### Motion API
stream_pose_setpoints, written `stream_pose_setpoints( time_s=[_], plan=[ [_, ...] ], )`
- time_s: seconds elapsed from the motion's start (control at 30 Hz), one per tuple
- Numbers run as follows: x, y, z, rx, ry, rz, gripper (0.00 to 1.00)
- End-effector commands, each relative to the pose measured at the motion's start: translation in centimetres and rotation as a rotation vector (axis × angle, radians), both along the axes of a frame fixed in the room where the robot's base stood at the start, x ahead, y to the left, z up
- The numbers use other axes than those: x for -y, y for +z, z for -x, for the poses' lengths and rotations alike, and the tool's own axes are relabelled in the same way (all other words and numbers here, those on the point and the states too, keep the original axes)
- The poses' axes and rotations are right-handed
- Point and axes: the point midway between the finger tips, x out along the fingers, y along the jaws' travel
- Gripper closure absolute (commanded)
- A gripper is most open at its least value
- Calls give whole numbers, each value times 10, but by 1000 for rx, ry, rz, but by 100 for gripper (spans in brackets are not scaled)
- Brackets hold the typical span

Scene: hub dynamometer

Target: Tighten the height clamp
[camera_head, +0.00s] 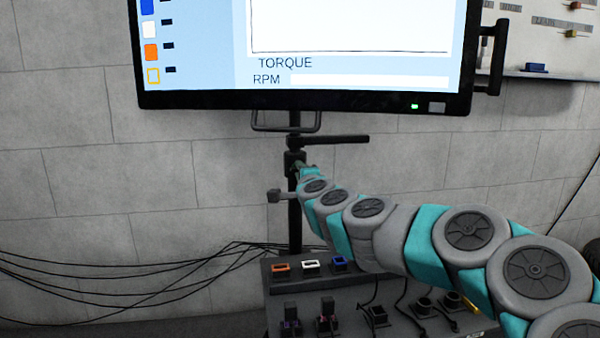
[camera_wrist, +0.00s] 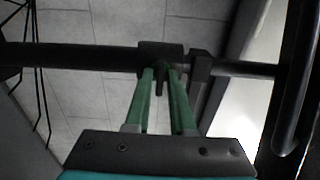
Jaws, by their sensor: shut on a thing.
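The height clamp (camera_head: 294,160) is a dark collar on the black upright post (camera_head: 295,225) below the monitor. In the wrist view the clamp (camera_wrist: 160,50) sits on the post, which runs across the picture. My gripper (camera_head: 303,169) reaches it from the lower right. In the wrist view its two green fingers (camera_wrist: 161,72) are at the collar, shut on a small dark lever-like part of the clamp between them. The fingers and arm partly hide this part, and its exact angle is hard to tell.
A dark bar (camera_head: 343,139) sticks out rightward just above the clamp. The monitor (camera_head: 300,98) hangs above. A bench panel (camera_head: 330,275) with sockets stands below, and loose cables (camera_head: 120,280) run left.

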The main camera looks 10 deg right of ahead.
Motion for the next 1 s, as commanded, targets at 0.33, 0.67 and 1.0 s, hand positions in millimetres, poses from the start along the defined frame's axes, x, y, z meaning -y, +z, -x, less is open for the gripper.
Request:
stream_pose_setpoints(
  time_s=[0.33,0.67,1.0],
  plan=[
    [0,-1,0,-1,-1,0,59],
    [2,0,18,0,-2,0,59],
    [1,0,65,-1,0,0,59]
  ],
)
